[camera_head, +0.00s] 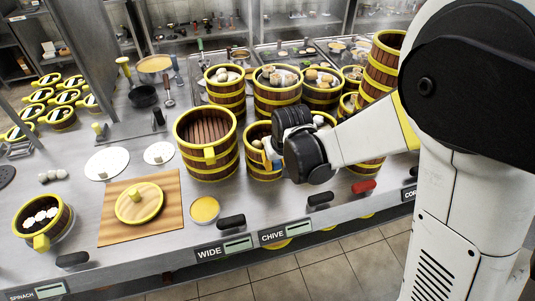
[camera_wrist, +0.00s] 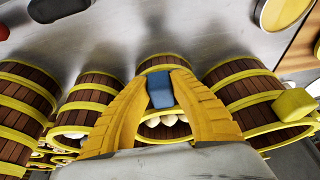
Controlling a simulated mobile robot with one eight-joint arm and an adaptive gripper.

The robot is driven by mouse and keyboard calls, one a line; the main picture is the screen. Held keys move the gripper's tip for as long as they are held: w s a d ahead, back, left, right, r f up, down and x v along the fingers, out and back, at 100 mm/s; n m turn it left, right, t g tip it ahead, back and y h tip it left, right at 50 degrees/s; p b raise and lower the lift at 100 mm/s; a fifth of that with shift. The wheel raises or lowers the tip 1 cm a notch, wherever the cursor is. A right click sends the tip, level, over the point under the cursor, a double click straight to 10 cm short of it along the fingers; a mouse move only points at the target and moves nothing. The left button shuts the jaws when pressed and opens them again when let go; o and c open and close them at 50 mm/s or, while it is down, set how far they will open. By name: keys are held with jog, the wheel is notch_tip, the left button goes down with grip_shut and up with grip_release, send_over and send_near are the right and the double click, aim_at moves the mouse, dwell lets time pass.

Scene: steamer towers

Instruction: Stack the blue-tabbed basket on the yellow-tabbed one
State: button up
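The blue-tabbed basket (camera_wrist: 163,60) is a brown slatted steamer with yellow bands and pale buns inside. It stands on the counter, and its blue tab (camera_wrist: 160,88) sits between my fingers. In the head view this basket (camera_head: 262,169) is partly behind my wrist, which hides the tab. My gripper (camera_wrist: 161,82) has both yellow fingers against the tab's sides, with no gap seen. The yellow-tabbed basket (camera_head: 207,170) stands just left of it in the head view, wide, upright and empty-looking. It shows at the right of the wrist view (camera_wrist: 240,85), yellow tab facing out.
More steamers, such as one (camera_head: 277,100) with buns, crowd behind and right. A tall stack (camera_head: 382,70) stands near my arm. A small basket (camera_head: 41,215), a wooden board with a lid (camera_head: 139,203) and a yellow dish (camera_head: 205,209) lie left. Counter in front is mostly clear.

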grip_shut()
dwell(1.1)
